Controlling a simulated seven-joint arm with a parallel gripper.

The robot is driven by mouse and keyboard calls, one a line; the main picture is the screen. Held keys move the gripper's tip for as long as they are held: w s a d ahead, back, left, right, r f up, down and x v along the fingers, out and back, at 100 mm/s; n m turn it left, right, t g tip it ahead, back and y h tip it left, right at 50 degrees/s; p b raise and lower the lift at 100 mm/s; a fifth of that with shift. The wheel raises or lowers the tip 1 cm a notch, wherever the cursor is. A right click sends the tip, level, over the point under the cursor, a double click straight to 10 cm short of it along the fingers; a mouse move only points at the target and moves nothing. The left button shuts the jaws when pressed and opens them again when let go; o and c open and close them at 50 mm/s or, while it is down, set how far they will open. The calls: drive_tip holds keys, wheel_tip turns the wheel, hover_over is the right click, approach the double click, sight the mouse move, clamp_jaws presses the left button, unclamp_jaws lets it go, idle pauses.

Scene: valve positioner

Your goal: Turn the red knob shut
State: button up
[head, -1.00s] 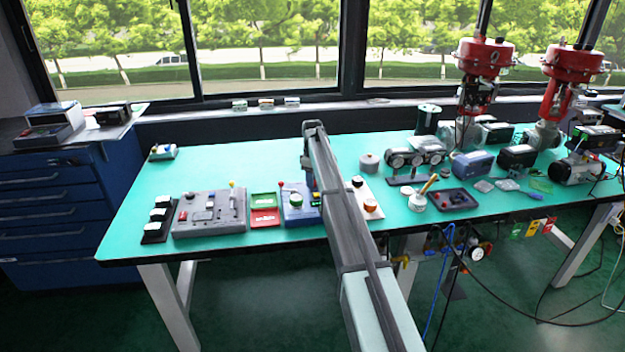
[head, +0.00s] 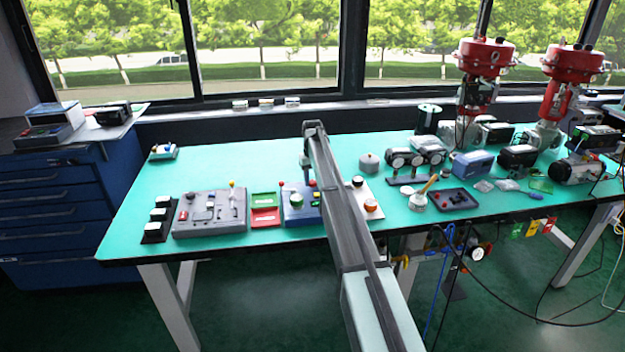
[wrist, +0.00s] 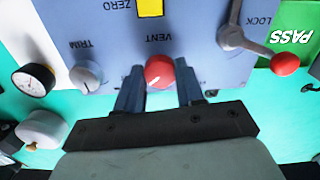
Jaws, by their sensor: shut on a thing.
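The red knob (wrist: 159,71) is a round knob with a small white mark, below the word VENT on a blue panel (wrist: 215,50) in the wrist view. My gripper (wrist: 160,78) is shut on it, one dark finger on each side. In the head view my arm covers part of the blue panel (head: 288,218), and the gripped knob cannot be made out there.
On the panel in the wrist view are a grey TRIM knob (wrist: 87,75) and a LOCK lever with a red ball (wrist: 285,64). A green PASS plate (wrist: 297,42) lies beside it. A gauge (wrist: 33,80) is at left.

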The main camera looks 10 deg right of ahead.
sight(312, 181)
drive_tip(key=m, duration=0.4)
drive_tip(key=shift+m, duration=2.2)
drive_tip(key=o, duration=1)
drive_tip(key=shift+o, duration=0.2)
wheel_tip(312, 181, up, 14)
drive_tip(key=shift+a+f, duration=0.1)
drive_tip(key=shift+a, duration=0.05)
